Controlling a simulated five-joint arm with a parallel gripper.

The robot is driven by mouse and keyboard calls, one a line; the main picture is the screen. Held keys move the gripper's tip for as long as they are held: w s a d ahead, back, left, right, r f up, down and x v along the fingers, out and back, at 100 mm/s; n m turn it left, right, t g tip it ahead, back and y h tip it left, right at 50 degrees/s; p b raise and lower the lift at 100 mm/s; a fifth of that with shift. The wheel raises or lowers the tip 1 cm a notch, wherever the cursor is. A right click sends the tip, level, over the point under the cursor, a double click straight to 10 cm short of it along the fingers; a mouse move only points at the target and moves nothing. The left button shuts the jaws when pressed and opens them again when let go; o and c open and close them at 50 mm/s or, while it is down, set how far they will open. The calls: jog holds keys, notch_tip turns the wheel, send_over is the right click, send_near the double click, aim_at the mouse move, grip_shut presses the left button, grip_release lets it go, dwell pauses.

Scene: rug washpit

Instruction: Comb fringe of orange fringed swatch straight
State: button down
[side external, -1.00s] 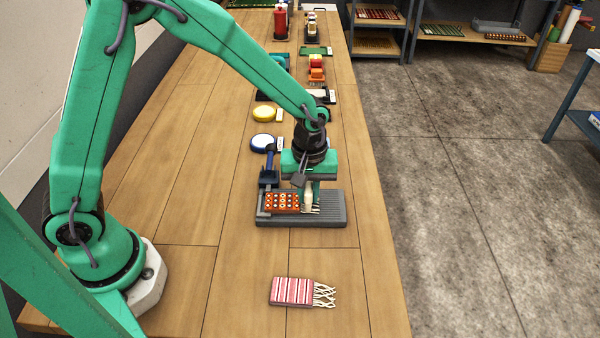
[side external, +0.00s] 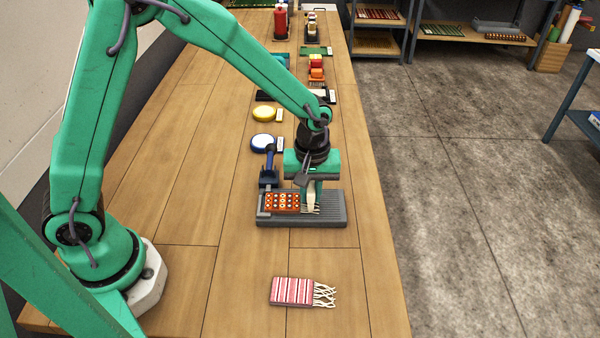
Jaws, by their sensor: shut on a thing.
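The orange fringed swatch (side external: 282,202) lies flat on a grey ribbed board (side external: 330,219), its dotted body to the left and its pale fringe (side external: 309,209) to the right. My gripper (side external: 313,189) points down over the fringe side. It is shut on a pale, comb-like tool (side external: 312,198), whose lower end is at the fringe. The tool and the jaws hide part of the fringe. I cannot tell whether the tool touches the strands.
A red-and-white striped swatch (side external: 292,291) with wavy fringe lies nearer on the table. A dark blue holder (side external: 268,178) stands behind the board. Blue-rimmed (side external: 262,142) and yellow (side external: 265,114) round discs sit farther back. Bare wood lies left of the board.

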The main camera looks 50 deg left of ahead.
aim_at(329, 206)
jog(key=shift+f, duration=0.35)
dwell(0.6)
jog(key=shift+w+d, duration=1.45)
jog(key=shift+d, duration=0.05)
dwell(2.2)
jog(key=shift+r, duration=2.55)
jog(key=shift+w, duration=0.1)
